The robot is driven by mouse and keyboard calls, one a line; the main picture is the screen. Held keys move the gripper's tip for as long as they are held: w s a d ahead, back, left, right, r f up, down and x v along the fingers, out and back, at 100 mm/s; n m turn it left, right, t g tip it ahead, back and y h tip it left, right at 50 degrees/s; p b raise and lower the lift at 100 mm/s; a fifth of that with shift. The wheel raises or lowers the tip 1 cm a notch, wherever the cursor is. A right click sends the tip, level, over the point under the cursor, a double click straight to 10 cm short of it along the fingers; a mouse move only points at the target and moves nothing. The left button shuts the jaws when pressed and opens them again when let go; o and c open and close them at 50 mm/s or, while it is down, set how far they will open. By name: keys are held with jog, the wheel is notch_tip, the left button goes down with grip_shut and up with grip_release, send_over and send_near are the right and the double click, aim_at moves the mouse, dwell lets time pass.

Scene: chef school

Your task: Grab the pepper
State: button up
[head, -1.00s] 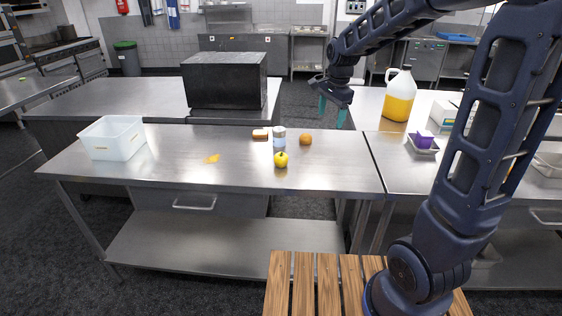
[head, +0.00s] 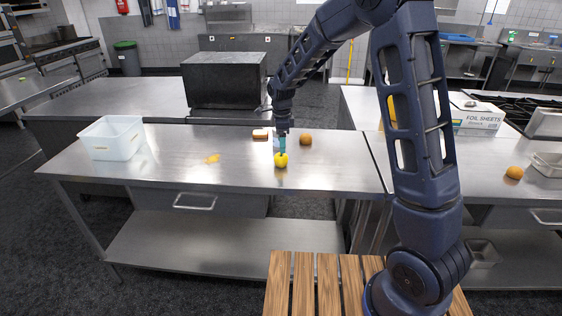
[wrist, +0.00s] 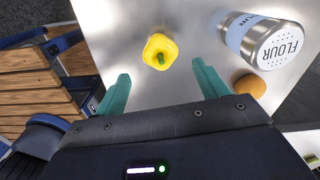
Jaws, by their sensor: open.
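The yellow pepper (head: 281,160) stands on the steel table with its green stem up. In the wrist view the pepper (wrist: 159,52) lies ahead of the fingertips, between their lines and a little left of the middle. My gripper (head: 281,142) is open and empty. Its two teal fingers show apart in the wrist view (wrist: 160,84). In the head view the fingertips overlap the top of the pepper, but I cannot tell whether they touch it. The fingers do not enclose the pepper in the wrist view.
An orange-brown round item (head: 305,139) and a bread-like item (head: 260,134) are nearby. A white bin (head: 112,138) stands at the table's left. The table's front is clear.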

aim_at(281, 157)
jog(key=shift+a+f, duration=0.1)
jog(key=shift+f, duration=3.95)
jog(key=c, duration=1.1)
jog(key=shift+r, duration=0.1)
